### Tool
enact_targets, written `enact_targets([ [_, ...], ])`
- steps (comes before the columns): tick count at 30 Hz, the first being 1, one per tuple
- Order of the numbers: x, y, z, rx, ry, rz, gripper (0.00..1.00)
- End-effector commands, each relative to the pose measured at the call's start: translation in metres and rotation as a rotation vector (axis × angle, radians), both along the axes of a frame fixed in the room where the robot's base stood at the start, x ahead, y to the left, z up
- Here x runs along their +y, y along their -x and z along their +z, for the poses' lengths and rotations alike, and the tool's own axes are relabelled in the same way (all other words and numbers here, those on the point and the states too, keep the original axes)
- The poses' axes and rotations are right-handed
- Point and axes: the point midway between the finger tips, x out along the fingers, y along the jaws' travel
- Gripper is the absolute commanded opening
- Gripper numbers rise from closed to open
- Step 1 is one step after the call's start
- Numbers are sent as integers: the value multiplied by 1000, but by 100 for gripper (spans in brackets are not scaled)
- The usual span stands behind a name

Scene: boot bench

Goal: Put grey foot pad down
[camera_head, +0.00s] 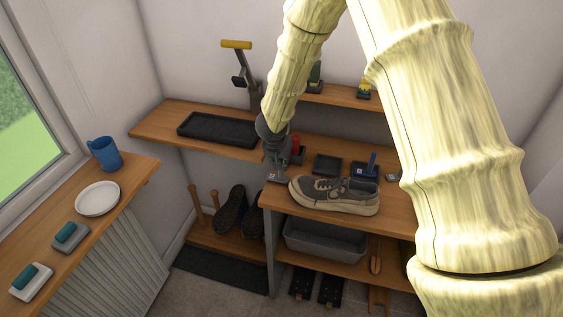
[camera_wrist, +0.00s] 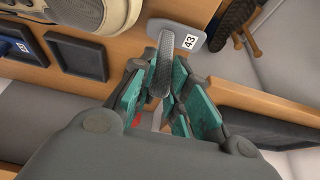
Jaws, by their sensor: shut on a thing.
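My gripper (camera_wrist: 160,95) has teal finger pads and is shut on a dark grey, narrow, elongated thing, which I take to be the grey foot pad (camera_wrist: 163,62). In the head view my gripper (camera_head: 274,160) is low over the left end of the bench top (camera_head: 300,214), just left of a grey shoe (camera_head: 335,193). The plate shows there below the fingers (camera_head: 277,177). The pad is not clear in the head view.
A red thing (camera_head: 296,144) stands close behind my gripper. A long black tray (camera_head: 217,129) lies on the left shelf.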

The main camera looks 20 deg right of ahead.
Motion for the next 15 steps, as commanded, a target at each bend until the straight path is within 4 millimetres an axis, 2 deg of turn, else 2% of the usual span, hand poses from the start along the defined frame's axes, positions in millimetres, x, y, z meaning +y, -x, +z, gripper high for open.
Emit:
enact_targets([
  [3, 0, 0, -6, 0, 0, 0, 1],
  [15, 0, 0, -9, 0, 0, 1, 1],
])
